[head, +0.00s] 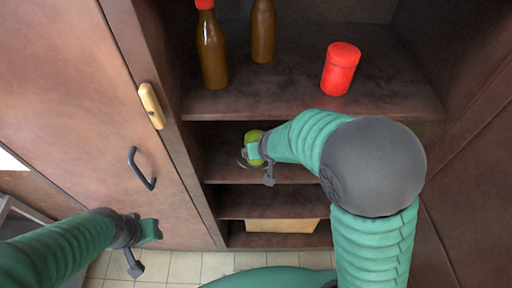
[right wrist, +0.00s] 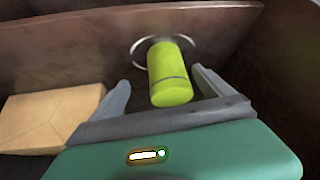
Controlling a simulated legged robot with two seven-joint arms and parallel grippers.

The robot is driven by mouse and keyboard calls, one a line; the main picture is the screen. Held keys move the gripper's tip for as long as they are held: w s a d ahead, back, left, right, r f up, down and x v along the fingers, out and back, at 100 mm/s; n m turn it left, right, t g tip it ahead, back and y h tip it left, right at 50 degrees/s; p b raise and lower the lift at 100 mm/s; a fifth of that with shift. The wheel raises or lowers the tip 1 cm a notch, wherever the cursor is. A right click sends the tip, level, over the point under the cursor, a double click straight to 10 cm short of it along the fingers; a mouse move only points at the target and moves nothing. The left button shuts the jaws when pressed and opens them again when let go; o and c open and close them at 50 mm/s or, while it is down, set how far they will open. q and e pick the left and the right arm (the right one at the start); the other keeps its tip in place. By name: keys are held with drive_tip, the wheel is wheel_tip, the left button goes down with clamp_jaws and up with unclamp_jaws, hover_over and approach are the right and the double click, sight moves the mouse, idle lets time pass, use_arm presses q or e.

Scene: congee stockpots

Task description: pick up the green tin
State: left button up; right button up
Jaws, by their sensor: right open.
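The green tin (right wrist: 170,75) is a yellow-green cylinder with a dark band. In the right wrist view it stands out between the two open fingers of my right gripper (right wrist: 160,92), with a gap to the finger on each side. In the head view the tin (head: 254,136) shows on a shelf inside the cabinet, partly hidden by my right gripper (head: 262,158). My left gripper (head: 142,236) is low on the left in the head view, away from the tin and in front of the cabinet door. Its finger opening is not clear.
A red canister (head: 341,70) and two brown bottles (head: 212,55) stand on the shelf (head: 285,98) above. A tan box (head: 281,225) lies at the bottom and also shows in the right wrist view (right wrist: 45,120). A door with a dark handle (head: 142,168) stands left.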

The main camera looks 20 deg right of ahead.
sight(261, 164)
drive_tip(key=x, duration=0.3)
drive_tip(key=shift+w+f, duration=0.2)
drive_tip(key=shift+w, duration=0.05)
drive_tip(key=shift+w+a+f+p, duration=0.5)
drive_tip(key=shift+w+a+f, duration=0.4)
drive_tip(key=shift+w, duration=0.1)
drive_tip(key=shift+x, duration=1.15)
drive_tip(key=shift+w+d+f, duration=0.1)
drive_tip(key=shift+d+f, duration=0.05)
drive_tip(key=shift+d, duration=0.65)
drive_tip(key=c, duration=0.4)
drive_tip(key=shift+c, duration=1.1)
drive_tip(key=shift+a, duration=0.45)
drive_tip(key=c, duration=0.5)
drive_tip(key=shift+a, duration=0.2)
drive_tip(key=c, duration=0.5)
drive_tip(key=shift+d, duration=0.1)
drive_tip(key=shift+c, duration=0.8)
use_arm(q)
drive_tip(key=shift+w+a+r, duration=0.15)
drive_tip(key=shift+a+r, duration=0.05)
drive_tip(key=shift+r, duration=0.15)
use_arm(e)
drive_tip(key=shift+d+r, duration=0.2)
drive_tip(key=shift+d, duration=0.15)
